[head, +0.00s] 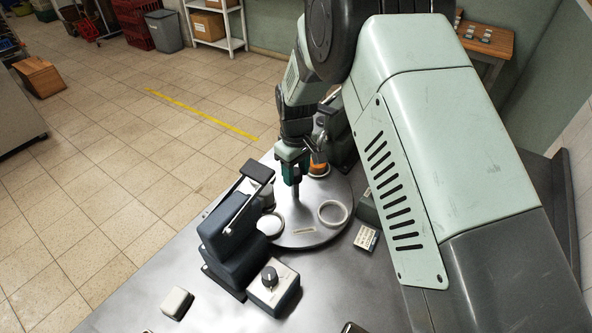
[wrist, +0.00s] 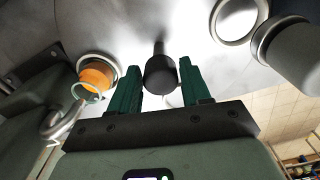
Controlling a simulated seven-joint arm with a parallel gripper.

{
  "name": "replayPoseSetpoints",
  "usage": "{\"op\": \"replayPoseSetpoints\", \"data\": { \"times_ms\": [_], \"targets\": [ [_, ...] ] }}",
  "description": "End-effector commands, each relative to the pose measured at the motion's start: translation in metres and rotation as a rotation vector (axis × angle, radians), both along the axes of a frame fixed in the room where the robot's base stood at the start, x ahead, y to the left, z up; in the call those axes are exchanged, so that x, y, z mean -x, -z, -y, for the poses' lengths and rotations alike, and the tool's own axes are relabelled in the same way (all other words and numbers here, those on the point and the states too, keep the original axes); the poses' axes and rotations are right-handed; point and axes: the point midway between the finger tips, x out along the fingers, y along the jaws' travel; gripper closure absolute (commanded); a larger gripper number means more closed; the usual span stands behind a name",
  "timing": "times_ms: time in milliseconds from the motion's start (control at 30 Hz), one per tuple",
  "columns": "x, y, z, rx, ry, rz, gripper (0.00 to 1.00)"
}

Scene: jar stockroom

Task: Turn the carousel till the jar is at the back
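The carousel (head: 305,240) is a round grey metal disc on the bench, with pale ring seats and a small pale strip on its top. A jar with orange contents (head: 318,168) stands at its far side, just right of my gripper (head: 292,172) in the head view; my gripper partly hides it. In the wrist view the jar (wrist: 97,77) sits in a ring seat left of my fingers. A dark upright knob (wrist: 160,74) stands between my two green fingers in the wrist view. The fingers are apart, with narrow gaps showing beside the knob.
A dark device with a lever (head: 232,225) stands at the carousel's left edge, near a pale cylinder (wrist: 297,52). A box with a dial (head: 272,287) and a white block (head: 177,303) are in front. A printed card (head: 366,238) lies on the right.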

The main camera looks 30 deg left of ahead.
Motion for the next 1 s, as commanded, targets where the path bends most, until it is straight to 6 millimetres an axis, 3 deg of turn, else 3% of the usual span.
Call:
{"op": "replayPoseSetpoints", "data": {
  "times_ms": [33,300,1000],
  "targets": [
    [0.0,-0.0001,0.0,0.0,0.0,0.0,0.61],
    [0.0,-0.0003,0.0001,0.0,0.0,0.0,1.0],
    [0.0006,-0.0005,0.0001,0.001,0.124,0.0,1.0]
  ]
}}
